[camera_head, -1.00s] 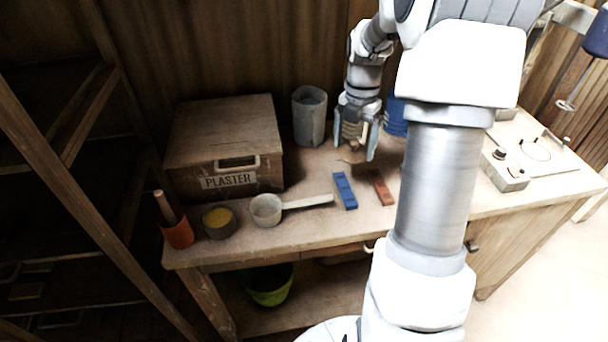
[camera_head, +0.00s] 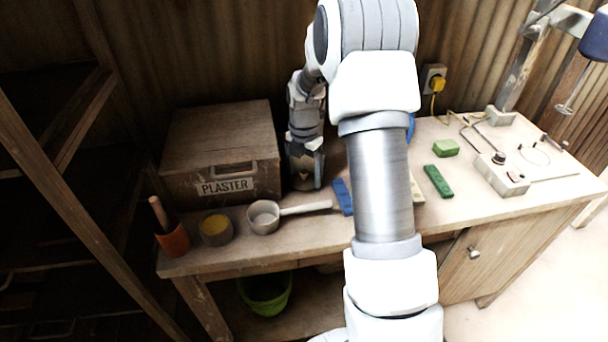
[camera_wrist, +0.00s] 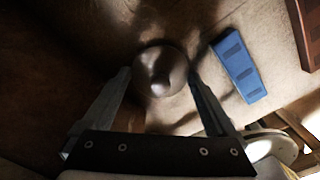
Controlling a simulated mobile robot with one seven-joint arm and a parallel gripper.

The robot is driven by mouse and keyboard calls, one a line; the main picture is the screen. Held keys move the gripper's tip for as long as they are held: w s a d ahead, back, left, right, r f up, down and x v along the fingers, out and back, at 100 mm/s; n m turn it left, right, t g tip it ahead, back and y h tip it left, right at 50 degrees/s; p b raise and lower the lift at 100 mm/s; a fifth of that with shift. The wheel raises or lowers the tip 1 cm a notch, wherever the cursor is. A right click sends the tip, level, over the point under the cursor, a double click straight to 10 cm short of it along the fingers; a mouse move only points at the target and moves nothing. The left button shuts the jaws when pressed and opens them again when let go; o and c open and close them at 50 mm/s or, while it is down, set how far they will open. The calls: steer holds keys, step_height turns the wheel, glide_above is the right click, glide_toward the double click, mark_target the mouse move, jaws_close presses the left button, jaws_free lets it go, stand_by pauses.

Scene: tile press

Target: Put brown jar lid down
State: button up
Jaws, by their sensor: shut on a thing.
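The brown jar lid (camera_wrist: 162,70) is a round, dark, slightly shiny disc between my fingertips in the wrist view. My gripper (camera_wrist: 160,80) is shut on it, one finger at each side. In the head view my gripper (camera_head: 304,180) points down, low over the worktable (camera_head: 300,235), just right of the plaster box (camera_head: 222,187). The lid cannot be made out clearly there. I cannot tell whether the lid touches the tabletop.
A blue block (camera_head: 342,196) lies right of my gripper, and a pale ladle (camera_head: 264,217) lies in front. A yellow-filled bowl (camera_head: 216,229) and an orange cup (camera_head: 173,240) stand front left.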

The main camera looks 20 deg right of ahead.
steer(key=shift+f, duration=0.3)
